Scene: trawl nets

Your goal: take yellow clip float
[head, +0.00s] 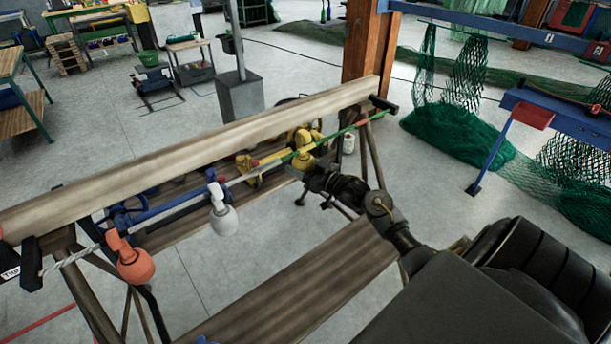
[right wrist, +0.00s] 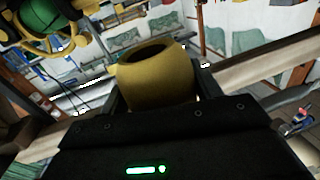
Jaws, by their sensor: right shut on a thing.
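The yellow clip float (head: 304,161) hangs by the rope line (head: 262,166) along the wooden beam, toward its right end. My right gripper (head: 312,178) reaches it from the right and is shut on it. In the right wrist view the yellow float (right wrist: 158,77) fills the space between the fingers, with a dark round opening facing up. Whether its clip is still on the rope is hard to tell. A white float (head: 223,216) and an orange float (head: 134,262) hang further left on the same rope. My left gripper is not in view.
A long wooden beam (head: 200,158) runs behind the rope, and a wooden plank (head: 290,285) lies below in front. More yellow gear (head: 246,167) sits behind the rope. Green nets (head: 455,125) and a blue frame stand at the right. A wooden post (head: 366,45) rises behind.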

